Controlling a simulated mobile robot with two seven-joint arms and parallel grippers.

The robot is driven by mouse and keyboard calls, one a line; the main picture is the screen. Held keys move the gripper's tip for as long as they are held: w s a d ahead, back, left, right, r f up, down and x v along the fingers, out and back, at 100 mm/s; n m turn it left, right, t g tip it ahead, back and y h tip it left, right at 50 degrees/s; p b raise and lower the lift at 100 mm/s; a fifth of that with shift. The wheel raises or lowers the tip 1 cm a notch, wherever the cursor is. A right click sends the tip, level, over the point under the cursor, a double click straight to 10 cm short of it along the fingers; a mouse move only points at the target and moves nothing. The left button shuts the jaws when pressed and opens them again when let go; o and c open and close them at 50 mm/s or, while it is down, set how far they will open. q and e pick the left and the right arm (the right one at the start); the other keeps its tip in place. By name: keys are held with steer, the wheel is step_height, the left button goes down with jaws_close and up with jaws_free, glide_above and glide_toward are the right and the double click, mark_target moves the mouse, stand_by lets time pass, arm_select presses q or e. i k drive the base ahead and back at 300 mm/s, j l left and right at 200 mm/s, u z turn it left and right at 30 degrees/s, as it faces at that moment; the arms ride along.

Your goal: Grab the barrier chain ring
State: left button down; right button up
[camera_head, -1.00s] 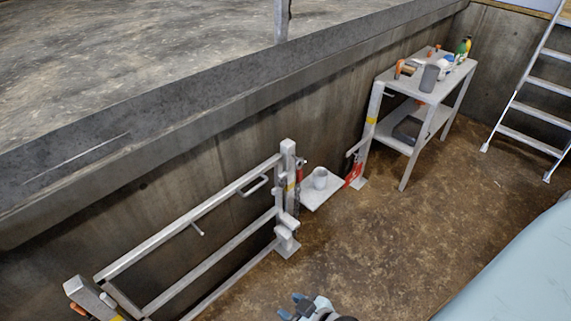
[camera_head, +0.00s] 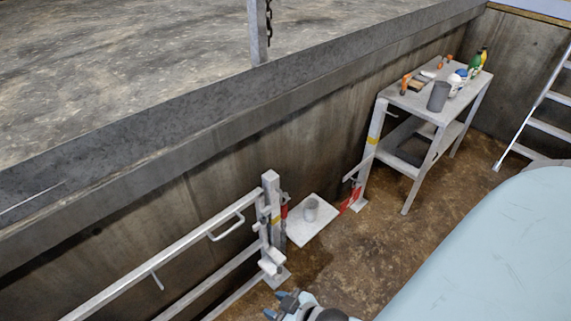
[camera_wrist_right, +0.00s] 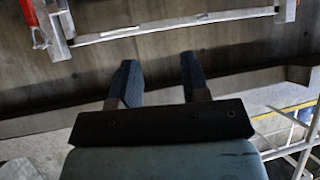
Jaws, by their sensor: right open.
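A dark chain (camera_head: 268,18) hangs beside a grey metal post (camera_head: 258,32) at the top of the head view, on the raised concrete ledge. Its upper part is cut off by the frame edge, and I cannot make out a separate ring. My right gripper (camera_head: 284,303) shows at the bottom edge of the head view, far below the chain and apart from it. In the right wrist view, its two dark blue fingers (camera_wrist_right: 157,75) are spread with nothing between them. My left gripper is not in view.
A metal railing gate (camera_head: 190,245) stands along the ledge wall. A small plate with a grey cup (camera_head: 310,208) is beside its post. A metal table (camera_head: 412,100) with tools and bottles stands farther right, near a ladder (camera_head: 540,105). Brown floor is clear between.

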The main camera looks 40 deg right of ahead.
mark_target(284, 206)
steer(key=i+l, duration=0.1)
steer(key=l, duration=0.35)
steer(key=i+l, duration=0.15)
steer(key=l, duration=0.3)
steer(key=i+l, duration=0.1)
steer(key=l, duration=0.35)
steer(key=i+l, duration=0.1)
steer(key=l, duration=0.35)
